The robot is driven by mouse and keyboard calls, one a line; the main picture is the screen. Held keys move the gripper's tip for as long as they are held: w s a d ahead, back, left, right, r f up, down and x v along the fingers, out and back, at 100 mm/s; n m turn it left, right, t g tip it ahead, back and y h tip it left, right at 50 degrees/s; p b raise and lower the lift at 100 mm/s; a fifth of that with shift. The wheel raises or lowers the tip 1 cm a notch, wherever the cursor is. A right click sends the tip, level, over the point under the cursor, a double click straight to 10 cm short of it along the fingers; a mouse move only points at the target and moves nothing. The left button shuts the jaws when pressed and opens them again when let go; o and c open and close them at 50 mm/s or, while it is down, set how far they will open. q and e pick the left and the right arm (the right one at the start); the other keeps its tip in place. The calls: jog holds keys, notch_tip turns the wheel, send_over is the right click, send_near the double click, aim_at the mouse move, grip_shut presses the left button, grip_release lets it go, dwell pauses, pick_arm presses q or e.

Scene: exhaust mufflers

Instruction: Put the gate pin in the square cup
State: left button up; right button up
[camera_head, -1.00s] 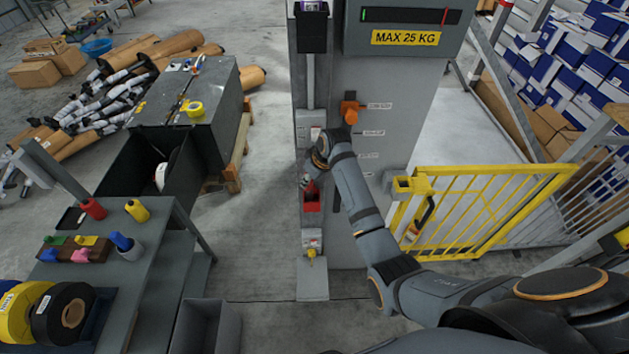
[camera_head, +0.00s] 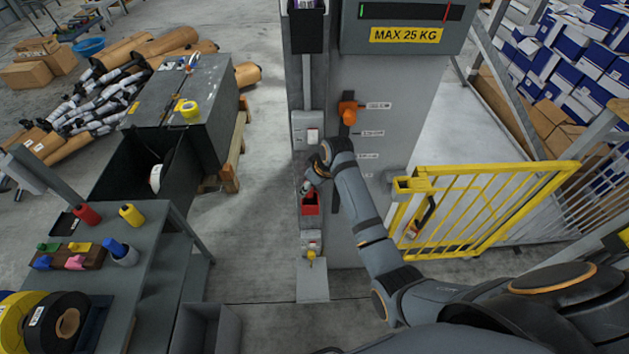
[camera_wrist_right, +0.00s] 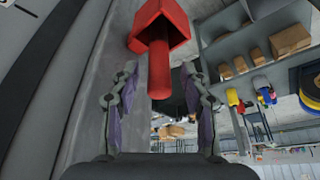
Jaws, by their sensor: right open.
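The red square cup (camera_head: 311,208) is fixed low on the front of the grey column. In the right wrist view the cup (camera_wrist_right: 160,22) is at the top, with a red rod, the gate pin (camera_wrist_right: 159,70), reaching from its mouth towards my gripper. The pin looks to be in the cup; how deep is hidden. My right gripper (camera_wrist_right: 161,85) is open, one finger on each side of the pin's free end, with gaps visible on both sides. In the head view my right gripper (camera_head: 307,187) is just above the cup, small and partly hidden by my wrist. My left gripper is out of view.
The grey column (camera_head: 385,100) with an orange knob (camera_head: 348,113) stands close by my right arm. A yellow gate (camera_head: 490,215) is to its right. A grey bench (camera_head: 155,235) with bottles and coloured blocks is at left.

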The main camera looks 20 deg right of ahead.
jog(key=b+v, duration=0.3)
jog(key=v, duration=0.8)
jog(key=shift+s+f, duration=0.1)
jog(key=shift+f, duration=0.1)
